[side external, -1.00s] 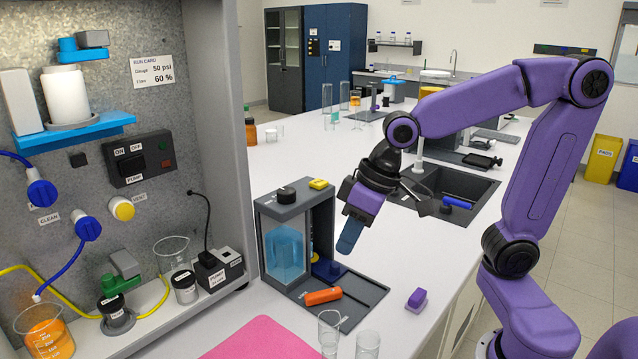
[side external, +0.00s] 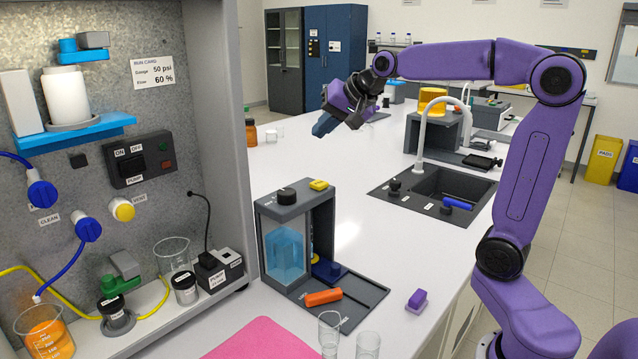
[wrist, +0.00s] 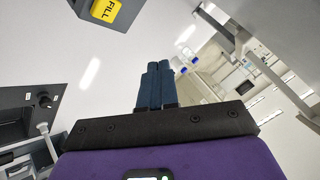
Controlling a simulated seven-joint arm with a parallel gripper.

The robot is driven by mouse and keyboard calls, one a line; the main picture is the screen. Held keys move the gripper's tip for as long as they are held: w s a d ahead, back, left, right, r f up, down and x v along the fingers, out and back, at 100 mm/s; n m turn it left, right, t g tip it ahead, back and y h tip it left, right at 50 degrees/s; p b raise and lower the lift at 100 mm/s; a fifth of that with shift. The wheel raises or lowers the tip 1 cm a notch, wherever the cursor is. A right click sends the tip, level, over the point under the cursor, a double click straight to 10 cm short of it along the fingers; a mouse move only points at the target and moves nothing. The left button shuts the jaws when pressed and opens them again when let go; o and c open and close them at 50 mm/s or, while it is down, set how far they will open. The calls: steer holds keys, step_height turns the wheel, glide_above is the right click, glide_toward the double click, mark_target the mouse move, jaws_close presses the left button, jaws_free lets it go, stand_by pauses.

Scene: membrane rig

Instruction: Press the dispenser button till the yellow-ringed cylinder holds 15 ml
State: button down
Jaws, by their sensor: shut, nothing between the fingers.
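The dispenser (side external: 288,240) is a grey housing with a blue-liquid tank, standing beside the rig cabinet. On its top are a black knob (side external: 286,195) and a yellow button (side external: 319,184). A small yellow band (side external: 315,258) shows low in its bay beside a blue base, largely hidden by the housing; I cannot tell whether it is the ringed cylinder, and no liquid level is readable. My gripper (side external: 322,126) is shut and empty, raised over the bench well behind the dispenser.
Two clear glass cylinders (side external: 329,332) stand at the front edge. An orange piece (side external: 323,297) lies on the dispenser's base and a purple block (side external: 417,299) on the bench. A sink (side external: 445,190) with a tall white tap is to the right. The mid-bench is clear.

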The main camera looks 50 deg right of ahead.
mark_target(323, 183)
steer(key=shift+f, duration=0.1)
steer(key=shift+f, duration=4.35)
steer(key=shift+f, duration=0.1)
steer(key=shift+f, duration=0.3)
steer(key=shift+f, duration=0.6)
steer(key=shift+r, duration=1.05)
steer(key=shift+r, duration=0.1)
steer(key=shift+r, duration=2.4)
